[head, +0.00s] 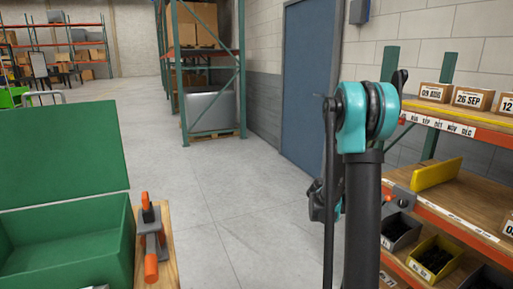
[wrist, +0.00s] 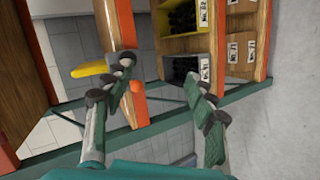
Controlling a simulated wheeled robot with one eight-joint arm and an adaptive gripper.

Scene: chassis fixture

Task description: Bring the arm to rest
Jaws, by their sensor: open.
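My arm rises in front of the head camera on the right, with a dark upright link and a teal joint at its top. My gripper shows in the wrist view (wrist: 163,95), its two dark, green-padded fingers spread wide apart with nothing between them. Past the fingers is the shelf rack (wrist: 128,62), seen turned on its side, with wooden boards and orange edges. In the head view the gripper's fingers cannot be made out clearly; part of the arm hides what lies behind it.
A shelf rack (head: 470,195) with labelled boxes and dark bins (head: 436,260) stands close at the right. A green case (head: 62,215) and an orange-handled clamp (head: 152,240) are at the left. The floor (head: 225,205) between is clear. A blue door (head: 304,90) is behind.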

